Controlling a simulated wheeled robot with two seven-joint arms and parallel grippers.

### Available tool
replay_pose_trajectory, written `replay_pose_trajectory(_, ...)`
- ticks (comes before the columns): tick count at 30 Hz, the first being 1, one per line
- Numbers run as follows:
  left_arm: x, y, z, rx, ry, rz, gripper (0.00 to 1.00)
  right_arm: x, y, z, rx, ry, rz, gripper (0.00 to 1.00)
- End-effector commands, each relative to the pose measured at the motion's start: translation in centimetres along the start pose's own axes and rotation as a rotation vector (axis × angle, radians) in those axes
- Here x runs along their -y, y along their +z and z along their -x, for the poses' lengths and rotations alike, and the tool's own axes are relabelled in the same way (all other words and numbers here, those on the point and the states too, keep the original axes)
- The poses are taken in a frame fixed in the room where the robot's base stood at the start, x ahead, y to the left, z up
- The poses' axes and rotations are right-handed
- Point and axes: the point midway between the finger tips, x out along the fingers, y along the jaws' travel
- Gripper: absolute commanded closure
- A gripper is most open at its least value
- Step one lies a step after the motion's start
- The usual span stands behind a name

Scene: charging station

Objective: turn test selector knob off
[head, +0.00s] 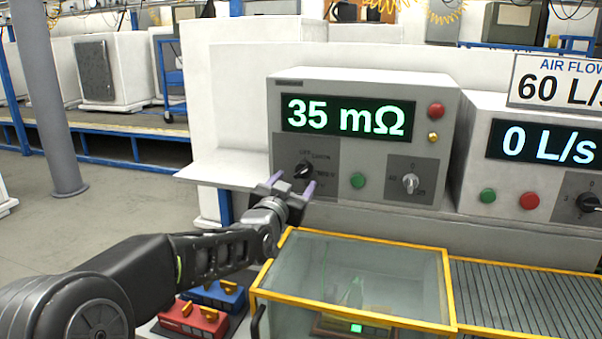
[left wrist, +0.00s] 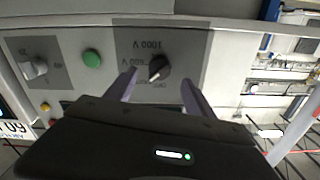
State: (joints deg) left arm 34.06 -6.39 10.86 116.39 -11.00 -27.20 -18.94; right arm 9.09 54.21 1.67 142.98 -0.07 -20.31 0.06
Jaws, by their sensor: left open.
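The test selector knob (head: 303,171) is a black rotary knob on a dark grey plate at the lower left of the grey tester (head: 362,98), whose display reads 35 mΩ. My left gripper (head: 292,184) is open just in front of it. In the left wrist view, upside down, the knob (left wrist: 159,68) shows beyond and between the two purple fingertips of my left gripper (left wrist: 158,77), with clear space on both sides. Labels including 1000 V stand around it; a light mark shows on the knob. I cannot tell its exact setting. My right gripper is not in view.
A green button (head: 358,180) and a silver knob (head: 410,183) sit to the right on the same panel. A yellow-edged clear box (head: 350,275) stands below. Red (head: 193,318) and blue (head: 213,294) blocks lie beside my left arm.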

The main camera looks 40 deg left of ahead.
Motion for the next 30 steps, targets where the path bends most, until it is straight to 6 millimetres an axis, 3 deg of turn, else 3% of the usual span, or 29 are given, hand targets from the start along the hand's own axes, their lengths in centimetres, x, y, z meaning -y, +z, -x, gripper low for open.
replay_pose_trajectory(6, 0.0, -0.1, -3.5, 0.004, 0.001, 0.003, 0.37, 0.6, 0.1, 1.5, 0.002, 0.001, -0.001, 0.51)
replay_pose_trajectory(12, 0.1, -0.1, -5.5, 0.002, 0.000, 0.001, 0.37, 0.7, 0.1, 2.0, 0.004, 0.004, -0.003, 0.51)
replay_pose_trajectory(22, 0.0, 0.1, -5.8, 0.001, 0.000, 0.001, 0.38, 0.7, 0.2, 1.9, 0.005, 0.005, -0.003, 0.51)
replay_pose_trajectory(30, 0.0, 0.1, -5.8, 0.001, -0.001, 0.001, 0.60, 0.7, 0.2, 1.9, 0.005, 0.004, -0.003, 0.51)
